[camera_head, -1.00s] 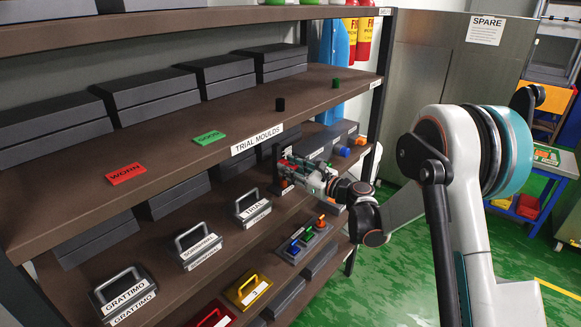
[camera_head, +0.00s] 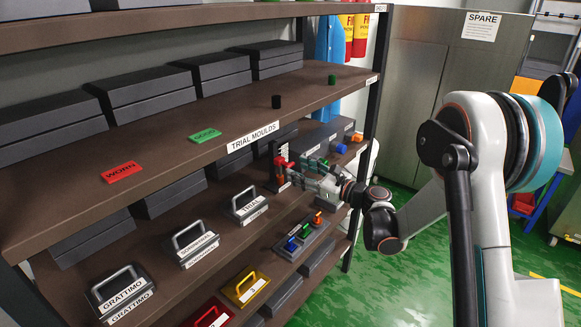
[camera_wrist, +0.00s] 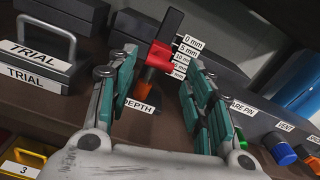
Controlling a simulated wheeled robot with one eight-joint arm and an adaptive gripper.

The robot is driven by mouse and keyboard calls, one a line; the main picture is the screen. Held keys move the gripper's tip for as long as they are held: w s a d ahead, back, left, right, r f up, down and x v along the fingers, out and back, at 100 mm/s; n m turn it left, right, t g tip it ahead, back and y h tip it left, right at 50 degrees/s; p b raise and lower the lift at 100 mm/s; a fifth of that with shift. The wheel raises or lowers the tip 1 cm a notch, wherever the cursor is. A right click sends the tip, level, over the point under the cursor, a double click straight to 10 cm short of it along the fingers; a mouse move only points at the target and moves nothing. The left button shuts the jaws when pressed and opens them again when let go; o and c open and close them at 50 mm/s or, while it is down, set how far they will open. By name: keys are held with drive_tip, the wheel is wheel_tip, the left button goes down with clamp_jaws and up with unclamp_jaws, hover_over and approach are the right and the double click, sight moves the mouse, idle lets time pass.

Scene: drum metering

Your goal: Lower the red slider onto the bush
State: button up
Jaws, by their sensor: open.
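The red slider (camera_wrist: 160,56) sits on a dark upright post (camera_wrist: 172,24) beside a depth scale in the wrist view. An orange part, seemingly the bush (camera_wrist: 143,88), stands just below it; whether they touch cannot be told. My gripper (camera_wrist: 160,63) is open, with its green-padded fingers to the left and right of the slider in the picture. Contact with the slider cannot be made out. In the head view, the slider (camera_head: 281,163) is small and red at the post, with my gripper (camera_head: 297,172) just right of it, partly covering the area.
A grey TRIAL block with a handle (camera_wrist: 38,65) stands left of the gripper. Blue (camera_wrist: 281,151) and orange knobs sit at the right. In the head view, a tray (camera_head: 306,240) with coloured pegs lies below, and the upper shelf (camera_head: 230,115) overhangs.

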drive_tip(key=v, duration=0.6)
drive_tip(key=shift+s+d, duration=0.1)
drive_tip(key=s+d+r+n+g+h, duration=0.1)
drive_tip(key=s+r+n+g+h, duration=0.35)
drive_tip(key=s+n, duration=0.8)
drive_tip(key=s+d+n+h, duration=0.5)
drive_tip(key=s+d, duration=0.1)
drive_tip(key=s, duration=0.6)
drive_tip(key=s+d+n+h, duration=0.4)
drive_tip(key=s+d+n, duration=0.2)
drive_tip(key=s, duration=0.6)
drive_tip(key=shift+t+h, duration=0.35)
